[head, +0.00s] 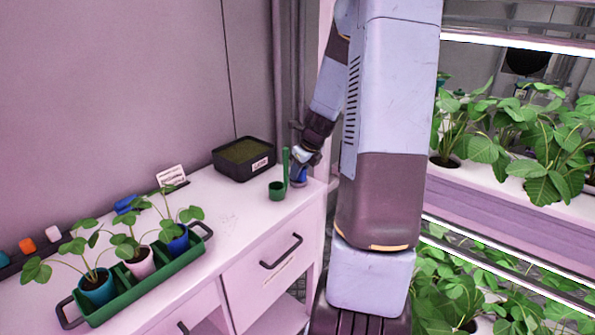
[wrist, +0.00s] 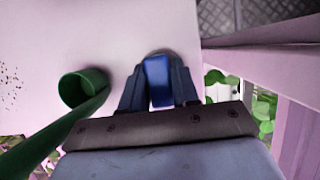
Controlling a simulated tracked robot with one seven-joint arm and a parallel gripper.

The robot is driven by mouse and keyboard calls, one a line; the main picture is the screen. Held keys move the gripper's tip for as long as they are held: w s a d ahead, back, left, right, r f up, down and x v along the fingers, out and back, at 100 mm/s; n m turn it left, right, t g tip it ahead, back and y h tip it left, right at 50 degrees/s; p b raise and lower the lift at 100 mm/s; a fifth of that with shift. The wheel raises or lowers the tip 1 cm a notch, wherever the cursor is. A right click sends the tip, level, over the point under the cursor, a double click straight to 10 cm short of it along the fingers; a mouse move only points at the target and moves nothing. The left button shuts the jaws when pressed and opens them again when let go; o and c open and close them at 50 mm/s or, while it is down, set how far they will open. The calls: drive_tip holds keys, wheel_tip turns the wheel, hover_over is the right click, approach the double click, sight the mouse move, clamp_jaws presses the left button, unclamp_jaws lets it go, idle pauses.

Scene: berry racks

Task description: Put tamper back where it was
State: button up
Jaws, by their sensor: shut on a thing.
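My gripper (wrist: 157,95) is shut on a blue block-like piece, which I take to be the tamper (wrist: 157,78). In the head view, the tamper (head: 298,175) is under my gripper (head: 300,164) at the right end of the white counter. It appears to be at or just above the counter top; I cannot tell whether it touches. The fingers and my arm hide part of it.
A green scoop (head: 276,190) with an upright handle stands close left of my gripper. A black soil box (head: 241,174) is behind. A green tray (head: 146,286) of potted plants is at left on the counter (head: 225,215). Plant racks (head: 500,190) stand at right.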

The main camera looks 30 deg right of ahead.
drive_tip(key=o, duration=0.9)
drive_tip(key=shift+r, duration=0.1)
drive_tip(key=v, duration=1.2)
drive_tip(key=s+a+r+n+h, duration=0.1)
drive_tip(key=s+a+r+n, duration=0.3)
drive_tip(key=a+n, duration=0.35)
drive_tip(key=s+a+r+n, duration=0.4)
drive_tip(key=a+n, duration=0.2)
drive_tip(key=n, duration=0.2)
drive_tip(key=shift+s+a+r+n+t+h, duration=0.15)
drive_tip(key=shift+s+a+r+n, duration=0.4)
drive_tip(key=shift+s+a+n, duration=1.3)
drive_tip(key=shift+s+a+r+n+t+h, duration=0.1)
drive_tip(key=shift+s+a+r+n+t, duration=0.3)
drive_tip(key=shift+s+n, duration=2.7)
drive_tip(key=shift+s+a+r+n+t+h, duration=0.1)
drive_tip(key=shift+s+a+r+n, duration=1)
drive_tip(key=shift+n, duration=2.2)
